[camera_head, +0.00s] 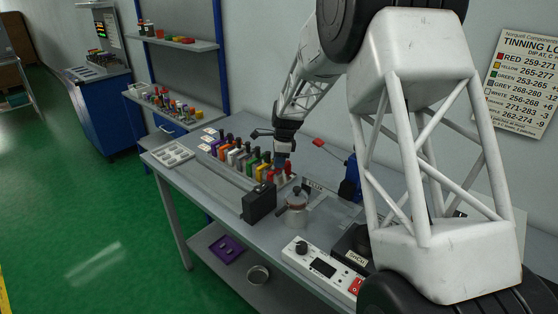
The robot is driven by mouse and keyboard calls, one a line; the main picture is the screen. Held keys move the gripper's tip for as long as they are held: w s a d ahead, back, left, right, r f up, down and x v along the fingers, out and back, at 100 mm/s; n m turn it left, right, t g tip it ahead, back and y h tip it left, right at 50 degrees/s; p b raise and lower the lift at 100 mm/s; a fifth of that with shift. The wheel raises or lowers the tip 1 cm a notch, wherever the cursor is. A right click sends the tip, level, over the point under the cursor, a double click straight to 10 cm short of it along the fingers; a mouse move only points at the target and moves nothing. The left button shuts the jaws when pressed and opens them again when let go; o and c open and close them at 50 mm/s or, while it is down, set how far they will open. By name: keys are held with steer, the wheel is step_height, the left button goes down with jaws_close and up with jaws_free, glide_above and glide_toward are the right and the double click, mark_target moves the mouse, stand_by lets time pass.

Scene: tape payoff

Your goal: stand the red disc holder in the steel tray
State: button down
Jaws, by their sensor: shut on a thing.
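My gripper (282,160) points down at the right end of a row of coloured holders on the bench. Its fingers are small here and partly hidden, but they are shut on a red disc holder (288,167). Other red pieces (269,175) stand close beside it, and I cannot tell whether the held one is clear of the row. A pale grey tray with several compartments (163,154) lies at the bench's left end. A flat grey tray-like surface (338,212) lies right of the pot, partly hidden; I cannot tell which is the steel tray.
A black box (259,203) and a lidded metal pot (297,205) stand in front of the row. A white control unit (325,267) is at the front right. A blue stand (349,178) is behind.

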steer(key=shift+f, duration=0.2)
steer(key=shift+c, duration=1.6)
jaws_free()
steer(key=shift+r, duration=0.1)
steer(key=shift+r, duration=3.4)
